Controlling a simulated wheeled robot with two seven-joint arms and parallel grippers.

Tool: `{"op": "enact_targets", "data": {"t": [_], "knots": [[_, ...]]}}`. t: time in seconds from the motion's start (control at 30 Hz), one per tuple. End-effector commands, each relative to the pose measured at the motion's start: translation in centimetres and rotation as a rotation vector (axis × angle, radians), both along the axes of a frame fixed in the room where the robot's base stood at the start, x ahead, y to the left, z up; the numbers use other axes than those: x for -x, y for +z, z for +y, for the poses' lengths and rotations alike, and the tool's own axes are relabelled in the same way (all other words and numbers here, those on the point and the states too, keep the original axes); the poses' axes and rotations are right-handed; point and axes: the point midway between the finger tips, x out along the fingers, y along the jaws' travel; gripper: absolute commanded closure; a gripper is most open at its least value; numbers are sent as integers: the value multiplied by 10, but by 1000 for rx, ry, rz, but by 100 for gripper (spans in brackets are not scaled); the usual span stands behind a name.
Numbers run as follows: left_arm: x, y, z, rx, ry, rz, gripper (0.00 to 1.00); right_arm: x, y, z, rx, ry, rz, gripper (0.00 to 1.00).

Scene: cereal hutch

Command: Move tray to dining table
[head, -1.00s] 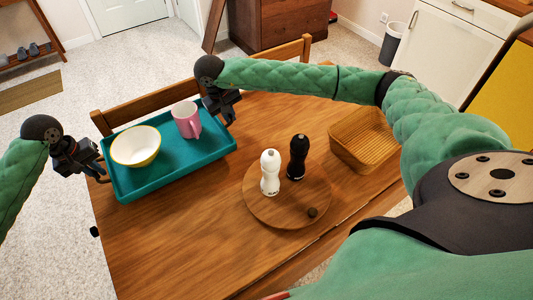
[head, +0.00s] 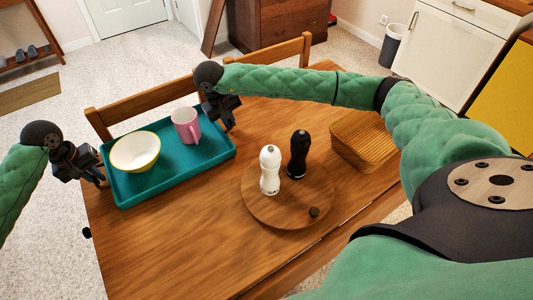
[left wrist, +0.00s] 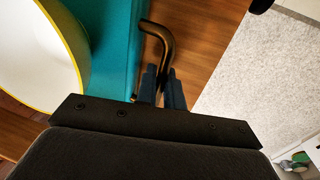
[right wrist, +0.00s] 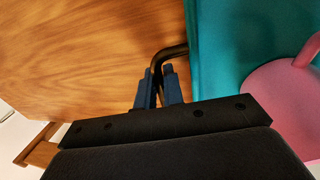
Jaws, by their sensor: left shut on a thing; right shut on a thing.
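The teal tray (head: 180,172) is over the left part of the wooden dining table (head: 165,240); I cannot tell whether it touches the top. A white bowl with a yellow rim (head: 134,151) and a pink mug (head: 186,124) stand upright on it. My left gripper (head: 98,176) is at the tray's left end. In the left wrist view its fingers (left wrist: 162,88) are shut on a dark bent handle (left wrist: 160,38). My right gripper (head: 228,122) is at the other end. In the right wrist view its fingers (right wrist: 160,88) are shut on the matching handle (right wrist: 172,52).
A round wooden board (head: 285,205) with a white mill (head: 270,170) and a black mill (head: 298,155) stands right of the tray. A ribbed wooden basket (head: 362,140) is further right. Chair backs (head: 150,97) line the far edge. The front left tabletop is clear.

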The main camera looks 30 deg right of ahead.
Motion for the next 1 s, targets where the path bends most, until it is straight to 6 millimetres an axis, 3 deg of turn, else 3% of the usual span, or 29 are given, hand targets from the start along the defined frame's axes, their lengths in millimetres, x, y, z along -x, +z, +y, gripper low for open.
{"op": "enact_targets", "data": {"t": [0.2,0.23,0.33,0.73,1.0], "knots": [[-1,-9,1,-1,2,-2,100,-1,-9,-2,2,-2,-1,100],[-1,-9,2,-2,2,-1,89,0,-9,-2,2,-2,0,89],[0,-8,1,-2,2,0,69,0,-8,-1,2,-2,0,69],[0,-2,1,0,0,-2,69,0,-8,0,0,0,0,69],[-1,40,10,-1,1,-3,69,0,-8,0,0,0,0,69]]}}
